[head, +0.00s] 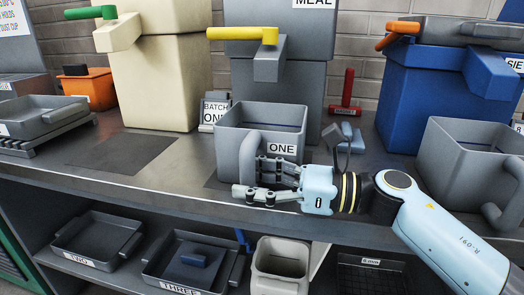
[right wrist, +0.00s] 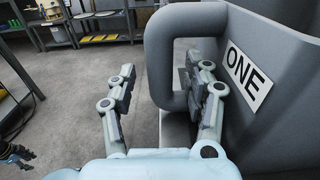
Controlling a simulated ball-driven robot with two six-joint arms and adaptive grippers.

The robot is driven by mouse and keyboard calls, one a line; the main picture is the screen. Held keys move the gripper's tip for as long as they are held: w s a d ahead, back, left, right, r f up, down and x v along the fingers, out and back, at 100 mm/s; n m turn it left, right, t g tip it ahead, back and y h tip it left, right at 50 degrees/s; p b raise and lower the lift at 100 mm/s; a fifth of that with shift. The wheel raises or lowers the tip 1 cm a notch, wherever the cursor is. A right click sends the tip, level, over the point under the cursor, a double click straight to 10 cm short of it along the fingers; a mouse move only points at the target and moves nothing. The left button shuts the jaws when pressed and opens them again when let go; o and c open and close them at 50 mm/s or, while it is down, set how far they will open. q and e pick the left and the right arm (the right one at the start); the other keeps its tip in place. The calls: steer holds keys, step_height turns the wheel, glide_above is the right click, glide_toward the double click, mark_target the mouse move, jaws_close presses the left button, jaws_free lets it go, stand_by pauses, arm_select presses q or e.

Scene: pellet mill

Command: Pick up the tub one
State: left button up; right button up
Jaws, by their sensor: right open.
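The grey tub one (head: 230,135), with a white ONE label, stands upright on the bench in the middle of the head view. Its handle (head: 249,155) faces the front. In the right wrist view the tub (right wrist: 285,110) fills the right side and its looped handle (right wrist: 160,60) stands in the middle. My right gripper (head: 250,178) is open at the handle, its fingers on either side of the handle bar (right wrist: 166,72). One finger is on the tub side, the other outside. Contact cannot be told. The lower handle is partly hidden.
Another grey tub (head: 463,150) stands to the right, near my right arm. A cream machine (head: 160,70) and a blue machine (head: 420,100) stand behind. A grey tray (head: 45,115) is at left. The lower shelf holds labelled trays (head: 95,240) and a bin (head: 280,262).

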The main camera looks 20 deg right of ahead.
mark_target(253, 158)
jaws_close()
stand_by(0.3)
steer(key=shift+r, duration=0.15)
steer(key=shift+r+p, duration=0.35)
steer(key=shift+r, duration=1.55)
steer(key=s+a, duration=1)
steer(key=s, duration=0.4)
steer(key=shift+s+f+p, duration=0.2)
steer(key=shift+s+p, duration=0.2)
